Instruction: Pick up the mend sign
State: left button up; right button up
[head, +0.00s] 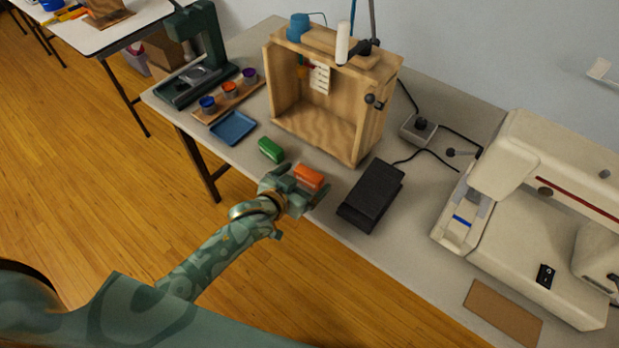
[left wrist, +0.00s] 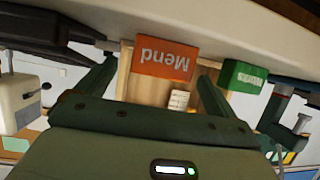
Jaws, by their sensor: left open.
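The mend sign is a small orange block (head: 309,177) near the front edge of the table, in front of the wooden cabinet. In the left wrist view its orange face (left wrist: 165,61) shows the word "Mend" upside down. My left gripper (head: 303,186) is open at the sign, with its fingers pointing toward it. In the left wrist view one finger shows on each side of the sign, with gaps. I cannot tell whether either finger touches it. My right gripper is not in view.
A green sign (head: 271,150) stands close by on the left. A black foot pedal (head: 371,194) lies to the right, and the wooden cabinet (head: 353,137) stands behind. A blue tray (head: 233,127) is farther left, and a sewing machine (head: 535,229) is on the right.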

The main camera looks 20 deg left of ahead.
aim_at(313, 172)
pick_arm(q)
jog(key=b+x, duration=0.1)
jog(key=x, duration=0.1)
jog(key=b+x, duration=0.1)
jog(key=x, duration=0.2)
jog(key=shift+a+f, duration=0.15)
jog(key=shift+f, duration=0.1)
jog(key=shift+w, duration=0.15)
jog(key=shift+r, duration=0.15)
jog(key=c, duration=1.1)
jog(key=shift+o, duration=0.2)
